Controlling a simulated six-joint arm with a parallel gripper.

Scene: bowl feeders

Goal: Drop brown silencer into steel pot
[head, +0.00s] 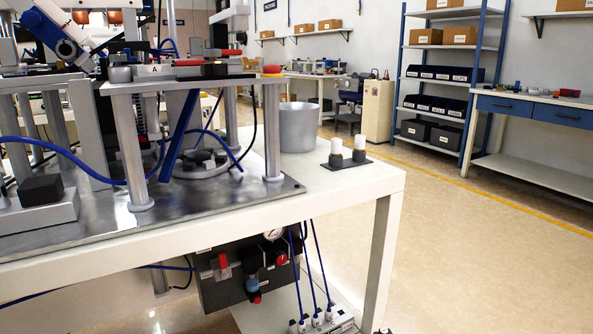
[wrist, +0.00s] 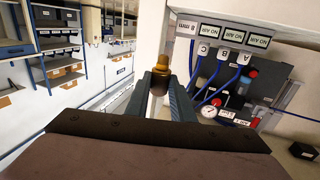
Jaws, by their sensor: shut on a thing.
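The brown silencer (wrist: 161,72), a small brassy-brown stepped cylinder, is between the fingertips of my gripper (wrist: 160,88) in the wrist view. The fingers are shut on its lower part and its top sticks out beyond them. The steel pot (head: 298,128), a plain grey open cylinder, stands on the white bench behind the metal stand in the head view. Its inside is hidden. The pot cannot be made out in the wrist view, and I cannot make out my gripper or the held silencer in the head view.
Two white-topped pieces with darker bases (head: 347,150) stand on a dark plate (head: 336,165) to the right of the pot. A raised platform (head: 240,80) on metal posts is left of it. The white bench (head: 370,185) is clear around its right corner. Blue hoses hang below.

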